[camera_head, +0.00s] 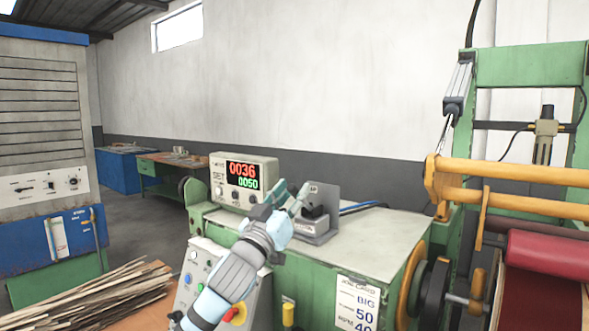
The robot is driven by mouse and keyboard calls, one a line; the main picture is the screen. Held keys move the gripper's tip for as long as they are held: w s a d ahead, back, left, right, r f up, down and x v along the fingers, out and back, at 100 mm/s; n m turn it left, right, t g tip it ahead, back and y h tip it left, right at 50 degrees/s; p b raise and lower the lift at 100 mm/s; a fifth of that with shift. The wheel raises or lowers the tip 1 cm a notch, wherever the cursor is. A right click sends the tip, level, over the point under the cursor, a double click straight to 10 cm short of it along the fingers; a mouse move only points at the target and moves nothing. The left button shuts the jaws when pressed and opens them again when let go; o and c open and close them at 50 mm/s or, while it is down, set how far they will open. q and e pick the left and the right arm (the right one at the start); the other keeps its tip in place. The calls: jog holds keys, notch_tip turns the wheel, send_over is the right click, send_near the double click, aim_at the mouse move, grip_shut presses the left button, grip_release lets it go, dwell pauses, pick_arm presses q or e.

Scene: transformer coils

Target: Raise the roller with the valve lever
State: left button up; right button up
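A small grey valve unit (318,222) with an upright metal plate and a dark part stands on top of the green machine cabinet. My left gripper (291,199) is at its left side, close to or touching it. The fingers overlap the place where the lever would be, so the lever itself is hard to make out. I cannot tell whether the fingers are closed around it. A red roller (550,256) lies across the machine at the right, below yellow bars (520,203). My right gripper is not in view.
A counter box (243,180) showing 0036 and 0050 stands behind my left gripper. A button panel (211,278) with a red knob is below my arm. A stack of thin strips (95,296) lies at the lower left. The cabinet top (375,245) right of the valve is clear.

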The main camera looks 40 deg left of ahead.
pick_arm(q)
jog(key=shift+w+a+r, duration=0.15)
jog(key=shift+w+r, duration=0.05)
jog(key=shift+w, duration=0.4)
grip_shut()
